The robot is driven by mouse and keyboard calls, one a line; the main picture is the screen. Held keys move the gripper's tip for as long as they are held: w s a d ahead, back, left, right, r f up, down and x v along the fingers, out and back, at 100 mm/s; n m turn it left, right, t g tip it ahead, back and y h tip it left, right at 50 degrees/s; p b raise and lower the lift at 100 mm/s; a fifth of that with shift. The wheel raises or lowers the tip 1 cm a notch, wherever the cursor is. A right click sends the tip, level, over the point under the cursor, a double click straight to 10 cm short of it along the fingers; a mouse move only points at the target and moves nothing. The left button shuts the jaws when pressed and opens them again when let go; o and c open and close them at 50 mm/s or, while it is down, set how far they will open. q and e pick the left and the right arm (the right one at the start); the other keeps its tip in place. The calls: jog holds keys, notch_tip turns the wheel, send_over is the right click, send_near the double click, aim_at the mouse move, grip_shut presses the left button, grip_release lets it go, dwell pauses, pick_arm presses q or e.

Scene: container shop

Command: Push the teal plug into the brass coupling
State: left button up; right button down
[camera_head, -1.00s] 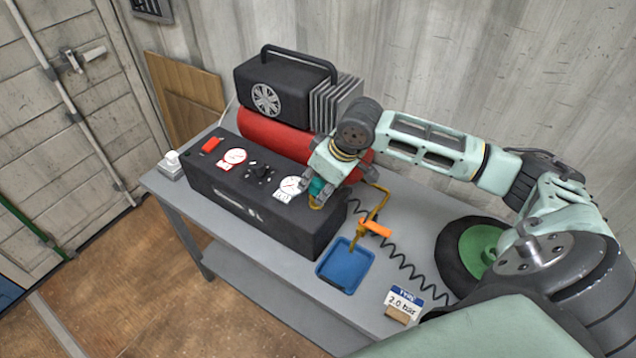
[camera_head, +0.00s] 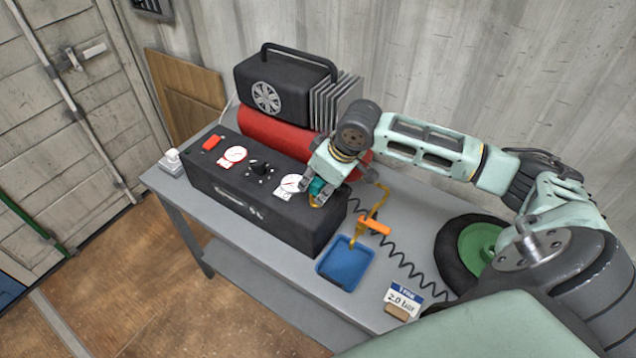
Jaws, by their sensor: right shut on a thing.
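My right gripper (camera_head: 313,193) points down over the right end of the black control box, beside the right white gauge. It is shut on the teal plug (camera_head: 317,186), which shows between its fingers. A small brass-coloured piece, likely the brass coupling (camera_head: 317,202), shows just under the fingers at the box top. The fingers hide most of it, so I cannot tell how far the plug sits in it. My left gripper is not in view.
The black box (camera_head: 250,205) stands on a grey table (camera_head: 405,215), before a red compressor tank (camera_head: 275,136). A blue tray (camera_head: 345,264), an orange-handled yellow hose piece (camera_head: 375,226), a black coiled cord (camera_head: 405,268), a pressure sign (camera_head: 403,298) and a green-hubbed wheel (camera_head: 480,248) lie to the right.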

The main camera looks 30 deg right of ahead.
jog(key=shift+f, duration=0.2)
jog(key=c, duration=1.4)
grip_release()
jog(key=v, duration=1.2)
